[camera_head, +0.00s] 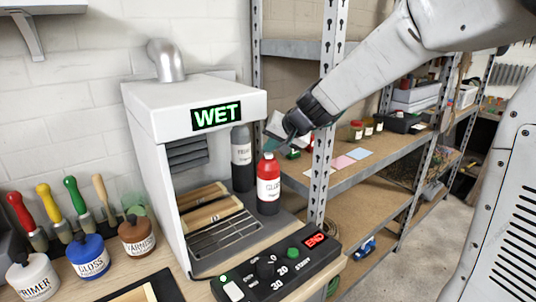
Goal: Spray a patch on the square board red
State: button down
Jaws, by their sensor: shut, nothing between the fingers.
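A white booth (165,105) stands on the bench with a sign reading WET in green. Pale wooden boards (211,214) lie inside on a dark slatted floor; I cannot tell whether one is square. A red bottle (268,192) labelled GLOSS and a dark grey bottle (241,160) stand upright at the booth's right side. My gripper (282,136) is just above and right of the red bottle's cap, shut and empty; its tips are small and partly unclear. A black control box (275,277) has knobs, a green button and a small red-lit display.
Bottles labelled PRIMER (36,279), GLOSS (89,260) and VARNISH (137,238) stand at left below colour-handled brushes (75,200). A metal shelf post (325,120) rises close behind my gripper. Shelves (375,165) with jars and cards stand at right.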

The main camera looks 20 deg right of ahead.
aim_at(271, 156)
jog(key=shift+f, duration=0.3)
jog(key=shift+r, duration=0.85)
notch_tip(271, 156, up, 6)
dwell(0.6)
dwell(0.6)
